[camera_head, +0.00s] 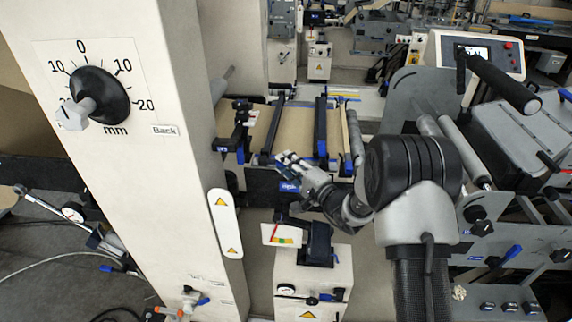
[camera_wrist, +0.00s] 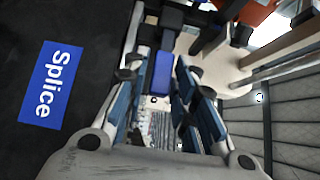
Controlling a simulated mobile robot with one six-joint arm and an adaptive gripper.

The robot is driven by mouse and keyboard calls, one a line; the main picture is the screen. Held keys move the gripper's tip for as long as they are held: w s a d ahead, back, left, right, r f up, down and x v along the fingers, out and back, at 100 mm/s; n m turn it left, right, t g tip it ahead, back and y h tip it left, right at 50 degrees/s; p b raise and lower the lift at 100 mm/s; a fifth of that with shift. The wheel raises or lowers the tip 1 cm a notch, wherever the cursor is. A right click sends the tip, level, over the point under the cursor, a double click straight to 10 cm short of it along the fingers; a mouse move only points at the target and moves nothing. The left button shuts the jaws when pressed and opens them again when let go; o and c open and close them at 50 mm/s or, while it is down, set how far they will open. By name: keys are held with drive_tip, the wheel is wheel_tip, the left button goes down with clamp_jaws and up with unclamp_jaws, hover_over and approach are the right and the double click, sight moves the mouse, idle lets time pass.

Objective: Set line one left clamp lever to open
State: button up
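In the head view two dark clamp bars cross the kraft web on the splice table: a left bar (camera_head: 272,130) and a right bar (camera_head: 321,125), with blue parts at their near ends. My gripper (camera_head: 287,160) is at the near edge of this table, between the two bar ends. In the wrist view my gripper (camera_wrist: 160,95) has its fingers apart. A blue lever (camera_wrist: 161,72) on a black mount shows in the gap between the fingers, towards their tips. I cannot tell which clamp it belongs to, or whether a finger touches it.
A blue "Splice" label (camera_wrist: 47,84) is on the dark front panel, left of my gripper. A white machine column (camera_head: 150,130) with a dial stands at the left. A white cabinet (camera_head: 312,285) with a small gauge is below the table. Rollers and a control panel (camera_head: 480,52) are at the right.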

drive_tip(key=shift+w+a, duration=0.3)
clamp_jaws()
idle(0.6)
